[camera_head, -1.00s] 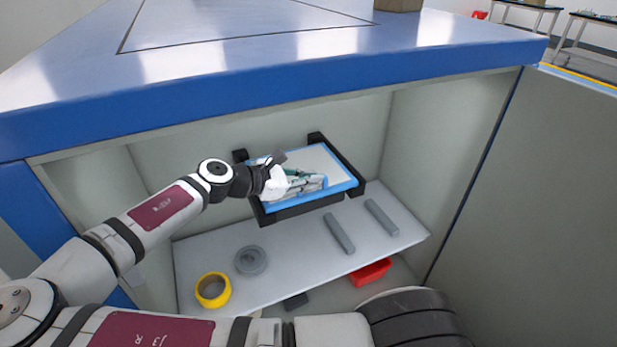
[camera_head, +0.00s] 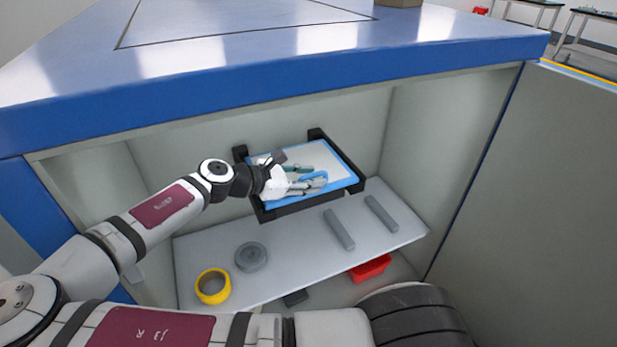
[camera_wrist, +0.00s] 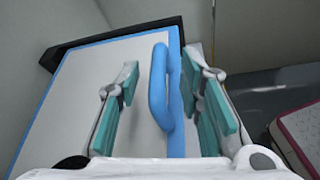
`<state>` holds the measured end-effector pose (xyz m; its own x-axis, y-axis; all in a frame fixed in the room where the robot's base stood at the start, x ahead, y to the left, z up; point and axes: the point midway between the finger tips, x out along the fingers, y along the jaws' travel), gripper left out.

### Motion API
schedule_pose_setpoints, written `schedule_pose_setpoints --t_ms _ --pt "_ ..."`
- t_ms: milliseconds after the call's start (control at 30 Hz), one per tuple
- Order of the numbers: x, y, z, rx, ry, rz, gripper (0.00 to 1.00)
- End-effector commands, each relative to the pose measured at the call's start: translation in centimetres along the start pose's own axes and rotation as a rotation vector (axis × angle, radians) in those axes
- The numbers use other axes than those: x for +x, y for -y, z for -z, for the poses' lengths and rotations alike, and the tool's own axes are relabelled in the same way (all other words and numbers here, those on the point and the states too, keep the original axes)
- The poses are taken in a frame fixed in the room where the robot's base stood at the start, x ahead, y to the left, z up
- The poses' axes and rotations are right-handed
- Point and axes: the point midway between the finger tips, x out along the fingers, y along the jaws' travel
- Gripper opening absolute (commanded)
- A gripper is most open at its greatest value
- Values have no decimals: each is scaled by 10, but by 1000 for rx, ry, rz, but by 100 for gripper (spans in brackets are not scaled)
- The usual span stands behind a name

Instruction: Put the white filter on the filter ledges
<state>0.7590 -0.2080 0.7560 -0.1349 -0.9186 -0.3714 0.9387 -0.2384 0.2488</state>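The white filter (camera_head: 333,166) with a blue rim lies flat between the black filter ledges (camera_head: 314,203) inside the cabinet. It also shows in the wrist view (camera_wrist: 85,90), with its blue handle (camera_wrist: 158,92) standing up from it. My gripper (camera_head: 306,178) is over the filter's left part. In the wrist view my gripper (camera_wrist: 163,103) is open, with one teal-padded finger on each side of the handle. Gaps show between the fingers and the handle. The filter's left part is hidden by my gripper in the head view.
Below is a grey shelf with a yellow tape roll (camera_head: 213,287), a grey roll (camera_head: 251,257) and two grey bars (camera_head: 339,230). A red bin (camera_head: 370,269) sits under the shelf. The blue cabinet top (camera_head: 270,75) overhangs my arm.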

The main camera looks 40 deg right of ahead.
Motion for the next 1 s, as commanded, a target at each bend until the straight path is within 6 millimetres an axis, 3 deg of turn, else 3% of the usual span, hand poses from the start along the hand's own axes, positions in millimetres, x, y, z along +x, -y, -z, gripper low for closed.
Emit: schedule_pose_setpoints --t_ms 167,533,1000 --pt "-14 -1 1 0 -3 -3 34" --pt "-67 0 1 0 -3 -1 34" --pt "-75 0 0 0 0 0 34"
